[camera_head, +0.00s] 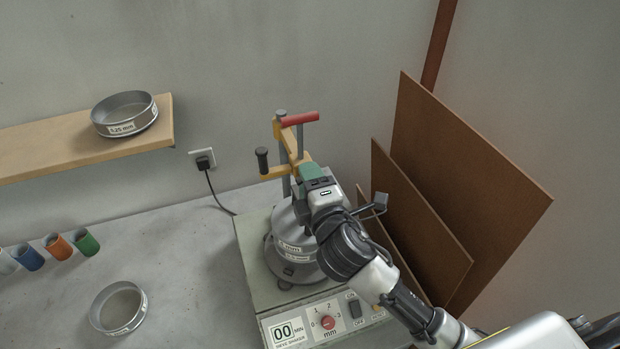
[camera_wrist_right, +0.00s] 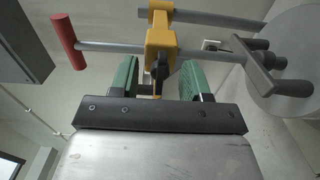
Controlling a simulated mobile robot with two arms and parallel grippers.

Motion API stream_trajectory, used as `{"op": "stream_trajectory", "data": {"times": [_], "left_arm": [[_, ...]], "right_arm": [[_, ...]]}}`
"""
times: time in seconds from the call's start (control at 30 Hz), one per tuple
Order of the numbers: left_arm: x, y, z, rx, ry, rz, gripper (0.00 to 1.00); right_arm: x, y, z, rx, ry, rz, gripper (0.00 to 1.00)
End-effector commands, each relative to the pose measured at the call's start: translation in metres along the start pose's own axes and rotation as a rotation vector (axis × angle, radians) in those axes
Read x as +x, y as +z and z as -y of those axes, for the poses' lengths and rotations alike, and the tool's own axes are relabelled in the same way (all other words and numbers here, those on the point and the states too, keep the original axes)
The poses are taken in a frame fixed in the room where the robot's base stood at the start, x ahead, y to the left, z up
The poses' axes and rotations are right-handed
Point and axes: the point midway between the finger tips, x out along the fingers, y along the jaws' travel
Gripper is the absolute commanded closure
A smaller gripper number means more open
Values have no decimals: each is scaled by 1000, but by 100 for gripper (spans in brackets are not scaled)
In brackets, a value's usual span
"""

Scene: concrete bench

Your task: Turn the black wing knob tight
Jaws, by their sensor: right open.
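The black wing knob (camera_wrist_right: 160,72) sits on the yellow clamp block (camera_wrist_right: 160,42) in the right wrist view. My right gripper (camera_wrist_right: 161,80) is open, with one green finger on each side of the knob. A gap shows between each finger and the knob. In the head view, my right gripper (camera_head: 309,173) is at the yellow clamp arm (camera_head: 289,140) above the sieve shaker (camera_head: 257,262), and I cannot make out the wing knob there. My left gripper is not in view.
The red handle (camera_head: 299,118) and a black grip (camera_head: 262,158) stick out from the clamp. Brown boards (camera_head: 455,185) lean on the wall to the right. A loose sieve (camera_head: 118,307) and several coloured cups (camera_head: 86,242) stand on the bench at left.

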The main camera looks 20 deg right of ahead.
Motion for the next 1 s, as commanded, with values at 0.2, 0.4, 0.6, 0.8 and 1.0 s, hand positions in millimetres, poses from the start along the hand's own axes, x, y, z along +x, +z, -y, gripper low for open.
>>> {"op": "stream_trajectory", "data": {"times": [0.2,0.4,0.6,0.8,1.0], "left_arm": [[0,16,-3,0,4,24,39],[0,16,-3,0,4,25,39],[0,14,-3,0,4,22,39],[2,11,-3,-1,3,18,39],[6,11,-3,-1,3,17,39]], "right_arm": [[0,0,0,0,0,0,67],[0,0,0,0,0,0,98],[0,0,0,8,-1,0,100],[0,0,1,65,0,0,100],[-1,0,2,197,-1,1,100]]}}
